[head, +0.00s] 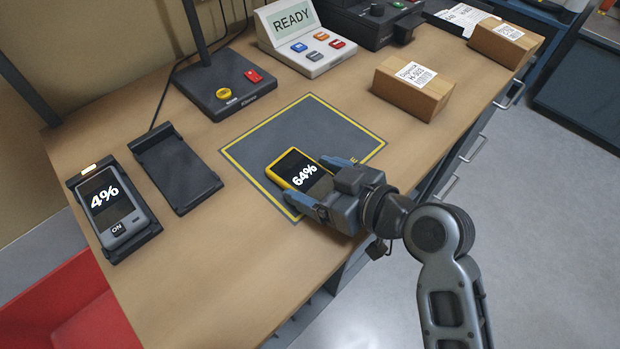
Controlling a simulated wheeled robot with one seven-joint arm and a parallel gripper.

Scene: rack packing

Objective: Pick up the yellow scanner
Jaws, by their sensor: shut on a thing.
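The yellow scanner (289,166) has a yellow body and a dark screen reading 64%. It is at the front part of a dark grey mat (305,120) with a yellow border. My gripper (318,183) has its fingers on either side of the scanner and is shut on it. The scanner's near end is hidden by my gripper. I cannot tell whether the scanner touches the mat or is slightly raised.
A grey scanner (112,212) reading 4% sits in a dark cradle at the left. An empty cradle (175,172) stands beside it. A READY console (318,58), a scale-like device (222,88) and a cardboard box (411,90) stand behind. A red bin (65,295) is at lower left.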

